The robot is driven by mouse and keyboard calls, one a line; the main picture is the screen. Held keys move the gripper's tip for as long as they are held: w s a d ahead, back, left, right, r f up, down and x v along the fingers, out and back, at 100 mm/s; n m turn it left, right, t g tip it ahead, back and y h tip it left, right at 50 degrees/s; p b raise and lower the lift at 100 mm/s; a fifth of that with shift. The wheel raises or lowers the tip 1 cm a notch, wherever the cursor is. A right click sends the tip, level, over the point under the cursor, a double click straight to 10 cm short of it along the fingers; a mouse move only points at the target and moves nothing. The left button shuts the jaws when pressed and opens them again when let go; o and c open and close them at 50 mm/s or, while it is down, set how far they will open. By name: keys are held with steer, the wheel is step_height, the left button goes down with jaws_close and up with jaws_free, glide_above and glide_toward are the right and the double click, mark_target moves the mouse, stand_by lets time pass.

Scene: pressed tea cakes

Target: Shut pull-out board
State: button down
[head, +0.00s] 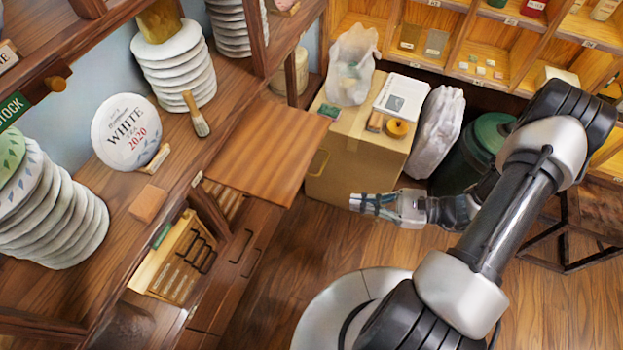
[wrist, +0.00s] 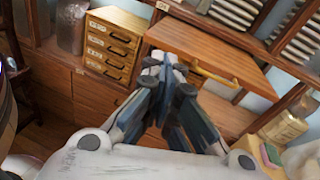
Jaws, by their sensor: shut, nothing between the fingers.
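The pull-out board (head: 268,150) is a flat wooden panel that sticks out from the shelf unit over the floor. A brass bar handle (head: 318,163) is at its front edge. In the wrist view the board (wrist: 215,50) lies beyond the fingers, with the handle (wrist: 200,72) just right of the fingertips. My gripper (head: 356,202) is shut and empty, in front of the board and a little to the right of the handle in the head view. In the wrist view the fingertips (wrist: 162,62) overlap the board's front edge; I cannot tell any contact.
A cardboard box (head: 345,185) with a bag, paper and small items stands behind my gripper. Stacked tea cakes (head: 182,65) and a brush (head: 196,115) stand on the shelf. The floor in front is clear.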

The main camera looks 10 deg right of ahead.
step_height(320, 180, down, 4)
steer(key=d+m+t, duration=0.1)
steer(key=m+t, duration=0.3)
steer(key=w+f+b+x, duration=0.1)
steer(key=b+x, duration=0.1)
steer(key=x, duration=1.2)
steer(key=shift+d+h, duration=0.25)
steer(key=shift+h, duration=0.15)
steer(key=shift+f, duration=0.1)
